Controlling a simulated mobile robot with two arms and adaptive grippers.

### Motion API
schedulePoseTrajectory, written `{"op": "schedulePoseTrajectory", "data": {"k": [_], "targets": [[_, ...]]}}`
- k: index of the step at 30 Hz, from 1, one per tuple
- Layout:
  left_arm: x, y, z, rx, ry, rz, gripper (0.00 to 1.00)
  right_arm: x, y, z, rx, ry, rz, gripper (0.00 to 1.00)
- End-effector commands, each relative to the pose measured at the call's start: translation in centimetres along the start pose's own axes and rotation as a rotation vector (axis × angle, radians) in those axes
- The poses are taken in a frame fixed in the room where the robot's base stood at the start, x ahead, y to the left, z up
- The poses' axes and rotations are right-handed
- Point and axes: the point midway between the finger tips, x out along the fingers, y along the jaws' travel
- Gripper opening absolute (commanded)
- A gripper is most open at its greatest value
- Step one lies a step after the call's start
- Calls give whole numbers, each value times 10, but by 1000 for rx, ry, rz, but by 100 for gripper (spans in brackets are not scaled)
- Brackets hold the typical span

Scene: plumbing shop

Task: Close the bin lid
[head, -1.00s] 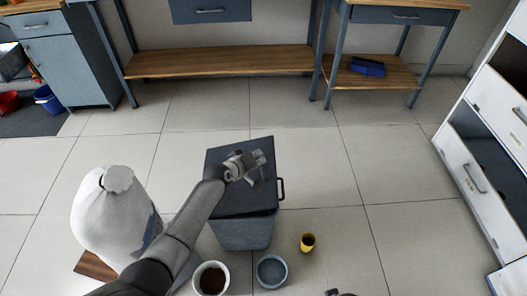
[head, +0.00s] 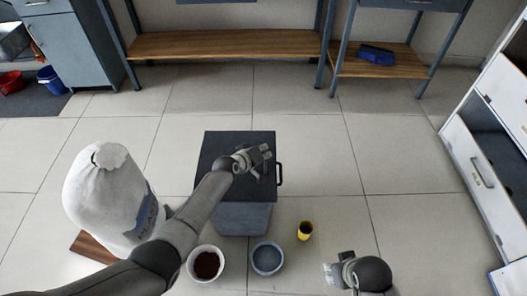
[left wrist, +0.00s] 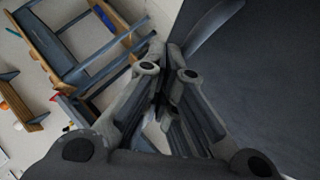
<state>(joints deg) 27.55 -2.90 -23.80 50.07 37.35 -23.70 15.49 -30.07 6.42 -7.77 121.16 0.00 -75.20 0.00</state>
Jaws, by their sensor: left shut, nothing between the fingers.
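The dark grey bin (head: 242,219) stands on the floor in the middle of the head view. Its dark square lid (head: 222,150) lies over the top, with its front edge along the bin's front wall. I cannot tell whether it is fully seated. My left gripper (head: 266,157) is shut and empty over the right part of the lid; contact cannot be told. In the left wrist view the left gripper's fingers (left wrist: 164,62) are together beside a large dark surface (left wrist: 275,70). My right gripper (head: 332,272) is low at the right, its jaw state unclear.
A white sack (head: 105,195) stands left of the bin on a wooden board (head: 88,248). A white bucket of brown material (head: 207,263), a grey-blue bucket (head: 267,258) and a yellow cup (head: 305,230) stand in front. An open drawer cabinet (head: 465,150) is at right. Floor behind the bin is clear.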

Motion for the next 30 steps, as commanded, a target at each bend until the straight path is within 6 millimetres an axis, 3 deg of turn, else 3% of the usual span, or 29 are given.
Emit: {"op": "schedulePoseTrajectory", "data": {"k": [20,30], "targets": [[-1,-1,1,-1,0,1,0,-4,0,0,0,1,0,32],[-29,-1,1,0,1,0,0,-4,0,-1,0,1,0,32]]}}
